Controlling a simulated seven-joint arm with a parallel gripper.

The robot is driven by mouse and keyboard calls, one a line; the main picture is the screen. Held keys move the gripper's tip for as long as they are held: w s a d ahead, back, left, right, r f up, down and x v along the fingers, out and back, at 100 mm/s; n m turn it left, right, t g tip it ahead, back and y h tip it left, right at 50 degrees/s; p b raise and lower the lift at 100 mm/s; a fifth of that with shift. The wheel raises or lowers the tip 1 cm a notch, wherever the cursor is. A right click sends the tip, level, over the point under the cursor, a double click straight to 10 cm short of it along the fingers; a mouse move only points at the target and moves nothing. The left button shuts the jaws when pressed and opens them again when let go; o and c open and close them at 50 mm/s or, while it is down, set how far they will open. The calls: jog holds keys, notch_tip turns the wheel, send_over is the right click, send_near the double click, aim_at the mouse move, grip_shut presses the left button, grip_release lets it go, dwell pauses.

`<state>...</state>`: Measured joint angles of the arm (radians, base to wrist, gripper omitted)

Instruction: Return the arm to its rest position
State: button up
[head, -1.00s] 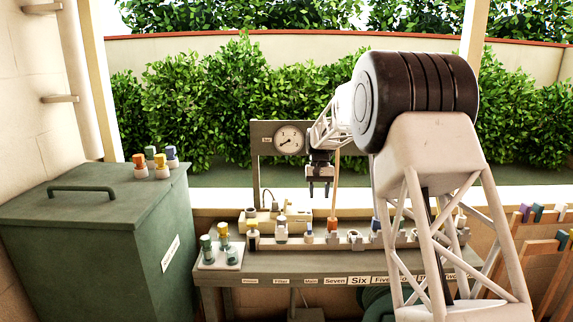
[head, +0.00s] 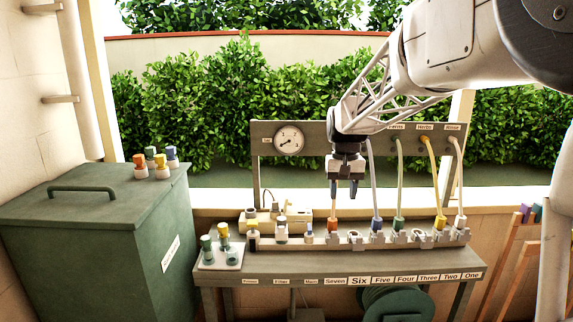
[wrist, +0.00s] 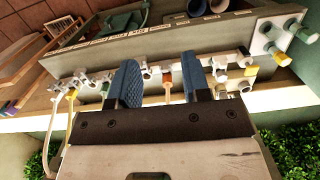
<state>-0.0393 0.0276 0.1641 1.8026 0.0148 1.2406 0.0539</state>
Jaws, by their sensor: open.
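My gripper (head: 344,188) hangs above the back of the bench in the head view, fingers pointing down. The jaws are apart with nothing between them. In the wrist view my gripper (wrist: 160,85) shows two blue-grey fingers spread over the row of fittings. Below it in the head view is the orange connector (head: 333,225) on its hose, seated in the rail; the fingers are clear of it.
The bench (head: 235,268) carries a rail of fittings with several coloured hoses, labelled along the front. A gauge (head: 289,140) sits on the back panel. A green bin (head: 95,230) stands left, with coloured caps on its lid. A tray (head: 220,262) holds more caps.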

jog(key=s+d+r+t, duration=0.1)
jog(key=s+d+t, duration=0.1)
jog(key=s, duration=1.9)
jog(key=s+f, duration=0.3)
jog(key=s, duration=0.6)
jog(key=s+d+f+t, duration=0.1)
jog(key=s+f, duration=0.2)
jog(key=s, duration=0.7)
jog(key=shift+d+f+t, duration=0.2)
jog(key=shift+f+t, duration=0.1)
jog(key=shift+f, duration=0.05)
jog(key=shift+w, duration=0.1)
